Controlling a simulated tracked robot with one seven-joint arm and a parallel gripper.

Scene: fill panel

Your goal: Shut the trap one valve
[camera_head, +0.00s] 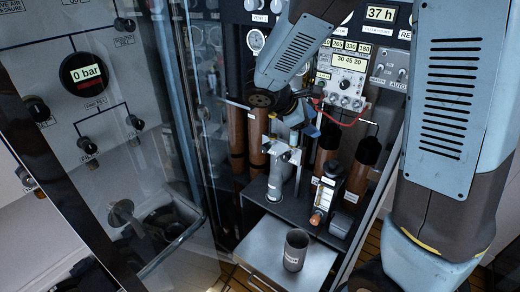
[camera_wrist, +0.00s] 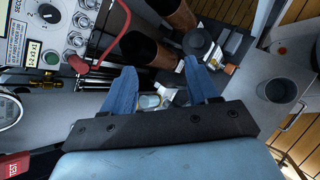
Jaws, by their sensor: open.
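My gripper (camera_wrist: 163,82) is open, its two blue fingers apart. In the head view it (camera_head: 306,122) is over the fittings at the panel's foot, partly hidden by my arm. A pale metal valve fitting (camera_head: 282,152) sits on a grey pipe body (camera_head: 278,180) just below the gripper. In the wrist view a pale rounded part (camera_wrist: 150,101) and bright metal show between and below the fingers; contact cannot be told. A second upright fitting (camera_head: 327,194) with a copper-coloured end stands to the right. I cannot read which one is labelled trap one.
A grey cup (camera_head: 295,250) stands on a pale shelf (camera_head: 262,252) in front. Dark-topped brown cylinders (camera_head: 361,165) stand behind the fittings. A red cable (camera_wrist: 92,66) hangs from the control box (camera_head: 347,75). A glass door (camera_head: 150,150) stands at the left.

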